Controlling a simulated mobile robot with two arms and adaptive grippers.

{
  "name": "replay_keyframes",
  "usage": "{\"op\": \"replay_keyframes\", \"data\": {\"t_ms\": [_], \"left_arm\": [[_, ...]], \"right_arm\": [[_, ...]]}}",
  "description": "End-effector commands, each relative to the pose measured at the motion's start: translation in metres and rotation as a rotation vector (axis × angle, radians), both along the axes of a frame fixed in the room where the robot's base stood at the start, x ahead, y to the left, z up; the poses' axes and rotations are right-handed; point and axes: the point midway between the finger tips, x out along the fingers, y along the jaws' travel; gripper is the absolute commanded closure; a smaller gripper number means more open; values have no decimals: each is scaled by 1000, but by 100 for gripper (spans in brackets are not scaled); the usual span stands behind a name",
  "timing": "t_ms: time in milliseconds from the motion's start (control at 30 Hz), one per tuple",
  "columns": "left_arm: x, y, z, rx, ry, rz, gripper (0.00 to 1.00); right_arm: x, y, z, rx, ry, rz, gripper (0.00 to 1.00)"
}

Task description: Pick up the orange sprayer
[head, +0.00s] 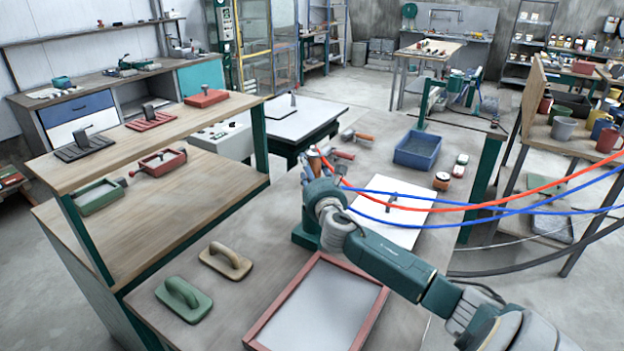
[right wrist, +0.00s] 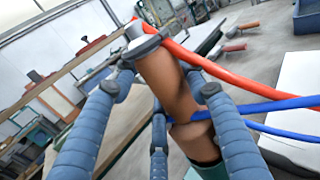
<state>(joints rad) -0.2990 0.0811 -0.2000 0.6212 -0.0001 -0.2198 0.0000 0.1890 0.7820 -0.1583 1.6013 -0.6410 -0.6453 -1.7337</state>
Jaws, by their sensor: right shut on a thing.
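The orange sprayer (right wrist: 168,82) has an orange-brown body, a grey collar near its top, and a red and a blue hose attached. In the right wrist view it stands tilted between the fingers of my right gripper (right wrist: 160,85), which is shut on it. In the head view the sprayer (head: 314,161) shows only as a small orange-brown part beyond my right gripper (head: 318,172); the wrist hides most of it. A green stand (head: 304,237) is just below the gripper. I cannot tell whether the sprayer still touches it. My left gripper is not in view.
Red and blue hoses (head: 480,207) run from the sprayer to the right. On the table are a red-framed tray (head: 325,305), two trowels (head: 183,298), a white board (head: 398,215), a blue bin (head: 418,150) and several orange-handled tools (head: 357,136). A wooden shelf (head: 165,140) stands left.

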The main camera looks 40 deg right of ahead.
Motion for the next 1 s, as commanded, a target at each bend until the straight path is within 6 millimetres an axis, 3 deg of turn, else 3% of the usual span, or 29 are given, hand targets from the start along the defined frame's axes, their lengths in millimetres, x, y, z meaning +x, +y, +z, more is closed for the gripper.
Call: {"op": "replay_keyframes", "data": {"t_ms": [367, 800, 1000], "left_arm": [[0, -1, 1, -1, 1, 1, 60], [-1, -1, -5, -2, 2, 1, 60], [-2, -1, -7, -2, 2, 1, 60]], "right_arm": [[1, -1, 46, -9, -11, 1, 100], [0, -1, 146, -8, -13, 0, 100], [-1, -1, 179, -6, -11, -1, 100]]}}
